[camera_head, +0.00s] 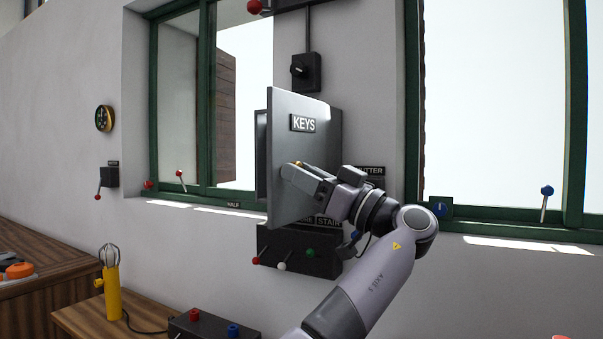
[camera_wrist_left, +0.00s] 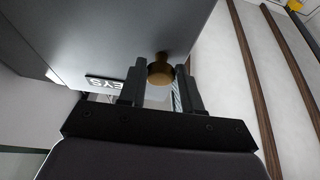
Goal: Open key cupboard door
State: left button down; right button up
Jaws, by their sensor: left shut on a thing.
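The grey key cupboard door (camera_head: 290,200) with its KEYS label (camera_head: 303,124) is on the wall between two windows. Its left edge stands out from the darker cupboard body (camera_head: 261,150), so it looks partly open. The inside of the cupboard is hidden behind the door. My left gripper (camera_head: 295,168) is at the door's front face, shut on the brass knob. In the left wrist view the knob (camera_wrist_left: 160,70) sits between the two fingers of that gripper (camera_wrist_left: 161,85), with the door panel (camera_wrist_left: 100,40) close behind. My right gripper is not in view.
A dark switch box (camera_head: 300,255) with several coloured levers is on the wall below the door. A black rotary switch (camera_head: 306,72) is above. A wooden bench (camera_head: 95,318) with a yellow device (camera_head: 111,290) stands lower left. Green-framed windows flank the cupboard.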

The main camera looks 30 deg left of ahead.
pick_arm(q)
jog(key=c, duration=0.8)
grip_release()
jog(key=shift+b+v, duration=0.65)
jog(key=shift+v, duration=2.95)
